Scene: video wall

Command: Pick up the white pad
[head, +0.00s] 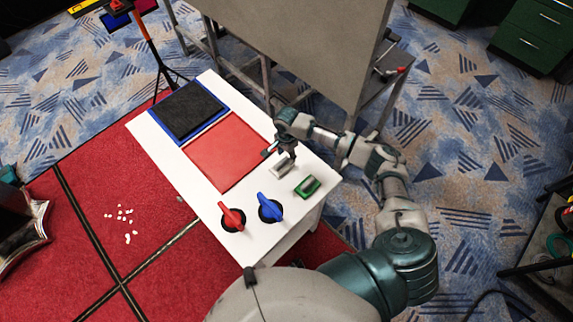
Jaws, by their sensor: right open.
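The white pad (280,171) is a small pale block on the white table (172,165), near its right edge. It lies between the red square and a green block (307,187). My right gripper (281,154) is open, pointing down just above and behind the pad. Its dark fingers partly hide the pad's far end, and I cannot tell whether they touch it. My left gripper is not in view.
The table also holds a red square (222,160), a black square with a blue border (187,110), a red knob (232,219) and a blue knob (269,208). A large grey panel (300,45) stands behind. Small white bits (125,215) lie on the red carpet.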

